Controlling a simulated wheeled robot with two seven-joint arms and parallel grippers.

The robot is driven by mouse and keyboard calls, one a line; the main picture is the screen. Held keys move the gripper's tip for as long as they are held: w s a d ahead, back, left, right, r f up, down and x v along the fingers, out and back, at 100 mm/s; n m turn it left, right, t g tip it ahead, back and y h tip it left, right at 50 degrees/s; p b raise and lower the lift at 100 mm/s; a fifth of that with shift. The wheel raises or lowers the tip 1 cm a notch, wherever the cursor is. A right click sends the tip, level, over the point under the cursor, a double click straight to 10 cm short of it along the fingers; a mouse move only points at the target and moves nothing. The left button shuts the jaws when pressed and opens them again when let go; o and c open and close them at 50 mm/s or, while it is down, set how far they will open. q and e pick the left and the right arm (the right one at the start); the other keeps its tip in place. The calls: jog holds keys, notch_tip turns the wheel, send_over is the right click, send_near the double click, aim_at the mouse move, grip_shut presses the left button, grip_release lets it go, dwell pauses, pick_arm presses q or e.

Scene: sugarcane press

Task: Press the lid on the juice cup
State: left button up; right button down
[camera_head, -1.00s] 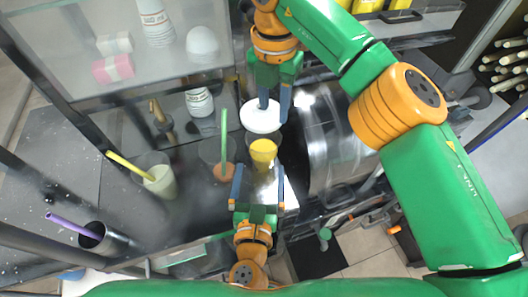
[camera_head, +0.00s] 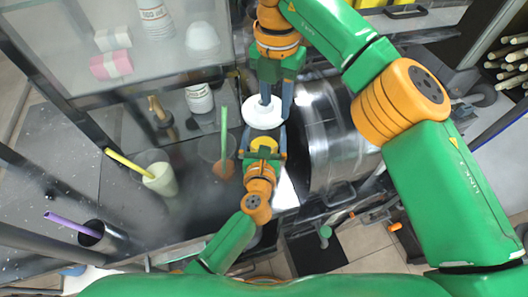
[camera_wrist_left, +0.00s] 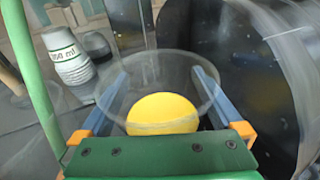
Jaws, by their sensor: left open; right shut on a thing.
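The juice cup (camera_wrist_left: 165,85) is clear, with yellow juice (camera_wrist_left: 165,113) low in it; its rim looks open in the left wrist view. In the head view only a little yellow (camera_head: 263,143) shows past my left gripper (camera_head: 265,131). That gripper is open, its blue fingers on either side of the cup; I cannot tell whether they touch it. The white round lid (camera_head: 261,114) is in my right gripper (camera_head: 274,101), which is shut on it from above. In the head view the lid sits just beyond the cup, apart from its rim in the wrist view.
A cup with a green straw (camera_head: 224,135) stands close left of my left gripper. Further left are a cup with a yellow straw (camera_head: 158,178) and a dark cup with a purple straw (camera_head: 100,237). A shiny metal drum (camera_head: 335,140) stands close on the right. A white bottle (camera_head: 199,99) is behind.

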aim_at(274, 131)
pick_arm(q)
jog(key=shift+s, duration=0.1)
jog(key=c, duration=0.8)
pick_arm(e)
jog(key=shift+s, duration=0.1)
pick_arm(q)
grip_shut()
pick_arm(e)
jog(key=shift+f, duration=2.5)
jog(key=shift+f, duration=0.85)
jog(key=shift+f, duration=0.7)
jog(key=shift+c, duration=2.4)
grip_release()
